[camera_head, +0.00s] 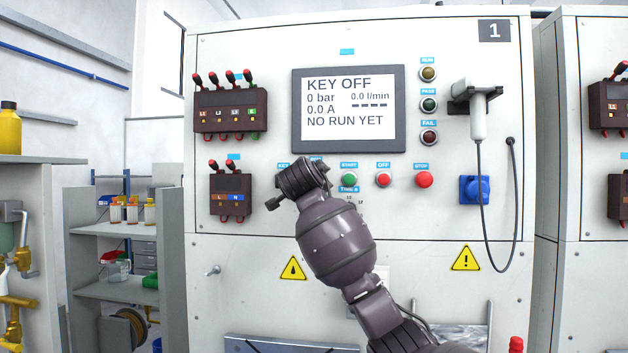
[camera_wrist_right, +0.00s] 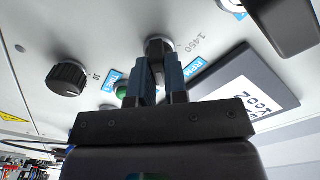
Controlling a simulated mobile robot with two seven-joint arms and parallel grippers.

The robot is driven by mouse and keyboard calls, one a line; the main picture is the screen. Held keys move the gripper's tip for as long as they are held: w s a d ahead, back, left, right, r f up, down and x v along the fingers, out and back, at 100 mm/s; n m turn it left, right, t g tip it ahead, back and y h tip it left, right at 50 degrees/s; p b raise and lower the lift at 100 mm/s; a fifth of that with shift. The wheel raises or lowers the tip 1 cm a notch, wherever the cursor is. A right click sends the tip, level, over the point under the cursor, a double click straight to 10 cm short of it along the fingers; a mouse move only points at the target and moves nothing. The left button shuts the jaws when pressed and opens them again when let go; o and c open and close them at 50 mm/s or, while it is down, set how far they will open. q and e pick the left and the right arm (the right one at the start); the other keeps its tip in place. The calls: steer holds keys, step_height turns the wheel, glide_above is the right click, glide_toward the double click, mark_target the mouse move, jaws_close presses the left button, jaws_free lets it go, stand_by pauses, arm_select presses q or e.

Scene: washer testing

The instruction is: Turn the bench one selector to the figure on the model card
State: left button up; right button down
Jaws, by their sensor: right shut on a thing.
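Bench one (camera_head: 260,80) is the white cabinet with the number 1 plate (camera_head: 494,31). My right gripper (camera_head: 303,178) is at its control row, below the screen, and hides what is behind it. In the right wrist view, its two fingers (camera_wrist_right: 164,82) are shut on a round dark selector knob (camera_wrist_right: 158,47). The figure 1,450 is printed beside this knob, and a blue RPM label (camera_wrist_right: 193,68) is close by. The knob's pointer cannot be made out. I cannot make out a model card. My left gripper is not in view.
The screen (camera_head: 349,108) reads KEY OFF and NO RUN YET. Right of my gripper are a green button (camera_head: 349,180) and red buttons (camera_head: 384,180). A second black knob (camera_wrist_right: 67,79) is on the panel. A handset (camera_head: 477,118) with a hanging cable is at the right.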

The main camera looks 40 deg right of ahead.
steer(key=shift+w+a+r+n+p, duration=0.1)
steer(key=shift+n+p, duration=0.1)
steer(key=shift+n, duration=4.25)
steer(key=shift+w+a+n+p, duration=0.1)
steer(key=shift+n+p, duration=0.1)
steer(key=shift+n, duration=4.25)
steer(key=c, duration=1.1)
jaws_free()
steer(key=shift+c, duration=0.2)
steer(key=b+v, duration=0.3)
steer(key=v, duration=0.8)
